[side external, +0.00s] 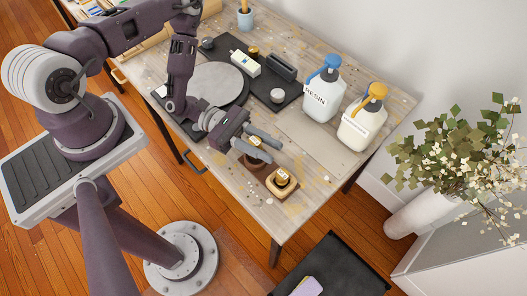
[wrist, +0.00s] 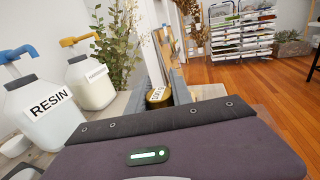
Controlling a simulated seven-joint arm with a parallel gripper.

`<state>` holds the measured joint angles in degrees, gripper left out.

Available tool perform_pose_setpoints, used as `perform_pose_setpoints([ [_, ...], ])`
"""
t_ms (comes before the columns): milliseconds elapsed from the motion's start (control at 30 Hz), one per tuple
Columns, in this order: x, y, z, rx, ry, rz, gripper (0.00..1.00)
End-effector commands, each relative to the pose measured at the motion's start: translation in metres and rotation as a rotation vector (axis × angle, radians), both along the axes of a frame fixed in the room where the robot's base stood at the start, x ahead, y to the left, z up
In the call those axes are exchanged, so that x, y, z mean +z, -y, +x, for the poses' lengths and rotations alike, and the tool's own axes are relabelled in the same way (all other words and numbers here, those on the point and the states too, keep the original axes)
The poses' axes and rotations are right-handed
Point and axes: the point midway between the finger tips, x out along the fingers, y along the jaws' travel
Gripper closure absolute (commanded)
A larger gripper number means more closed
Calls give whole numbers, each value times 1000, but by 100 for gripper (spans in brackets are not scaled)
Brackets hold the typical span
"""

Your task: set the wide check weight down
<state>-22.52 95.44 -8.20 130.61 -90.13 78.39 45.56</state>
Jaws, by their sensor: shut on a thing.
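My gripper (side external: 262,146) is at the front right part of the worktable, its fingers shut on a brass-coloured weight (side external: 254,142), mostly hidden by the fingers. In the wrist view, a gold piece with a pale label (wrist: 157,96) shows between the two fingers. A brown block (side external: 252,162) is just below the held weight; I cannot tell whether they touch. A second brass weight (side external: 282,176) sits on a brown wooden block (side external: 281,188) in front of my gripper, apart from it.
A resin bottle (side external: 321,94) with a blue pump and a white bottle (side external: 360,124) with an orange pump stand behind. A grey round plate (side external: 215,85) and a dark tray (side external: 273,98) with small items lie farther back. The front table edge is close to the blocks.

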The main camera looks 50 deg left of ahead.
Motion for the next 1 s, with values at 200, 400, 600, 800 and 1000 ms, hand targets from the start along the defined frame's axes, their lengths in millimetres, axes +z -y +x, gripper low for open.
perform_pose_setpoints([
  [200,54,0,0,-1,2,0,100],
  [400,73,-19,18,73,-2,5,100],
  [600,78,-91,70,319,-8,14,100],
  [800,89,-192,109,610,-6,11,100],
  [1000,99,-252,118,769,0,1,100],
])
